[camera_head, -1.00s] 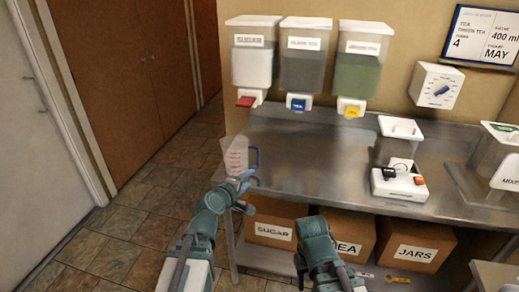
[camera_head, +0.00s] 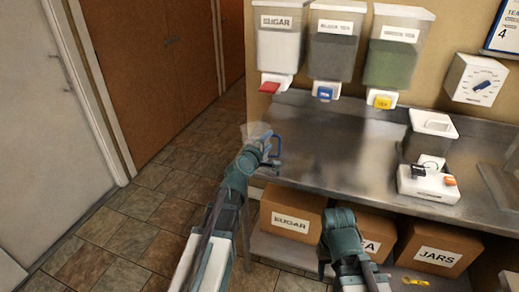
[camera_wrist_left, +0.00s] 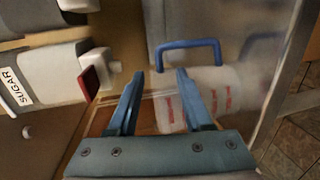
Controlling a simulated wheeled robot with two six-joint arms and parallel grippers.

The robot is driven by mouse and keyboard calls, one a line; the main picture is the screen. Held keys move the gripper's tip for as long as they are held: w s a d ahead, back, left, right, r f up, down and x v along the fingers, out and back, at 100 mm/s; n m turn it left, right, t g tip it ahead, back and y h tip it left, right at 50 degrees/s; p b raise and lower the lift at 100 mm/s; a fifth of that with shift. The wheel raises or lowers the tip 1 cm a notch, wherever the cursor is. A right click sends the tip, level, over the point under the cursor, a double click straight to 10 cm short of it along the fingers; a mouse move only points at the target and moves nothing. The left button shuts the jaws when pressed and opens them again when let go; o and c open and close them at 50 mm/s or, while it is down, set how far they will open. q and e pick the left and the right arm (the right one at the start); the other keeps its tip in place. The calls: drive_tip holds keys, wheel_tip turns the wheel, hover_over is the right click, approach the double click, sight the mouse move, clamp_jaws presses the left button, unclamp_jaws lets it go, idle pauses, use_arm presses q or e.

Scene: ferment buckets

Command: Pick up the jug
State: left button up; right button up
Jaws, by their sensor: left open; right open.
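The jug is clear with red markings and a blue handle. In the head view the jug (camera_head: 254,130) is at the left end of the metal counter, mostly hidden behind my left gripper (camera_head: 268,148). In the left wrist view the jug (camera_wrist_left: 222,92) lies past the right finger, with its blue handle beyond the fingertips. My left gripper (camera_wrist_left: 160,75) is open and empty there; I cannot tell whether it touches the jug. My right gripper (camera_head: 341,215) is open, low in front of the counter, away from the jug; its fingertips are hard to make out.
The metal counter (camera_head: 340,150) has clear room right of the jug. Dispensers for sugar (camera_head: 279,40) and tea hang above it. A white scale-like device (camera_head: 428,185) and a lidded container (camera_head: 430,130) stand further right. Boxes, including the JARS box (camera_head: 438,250), sit on the lower shelf.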

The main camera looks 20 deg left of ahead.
sight(273, 136)
use_arm(q)
drive_tip(key=shift+b+x, duration=0.55)
drive_tip(key=shift+x, duration=2.65)
drive_tip(key=shift+s, duration=0.15)
clamp_jaws()
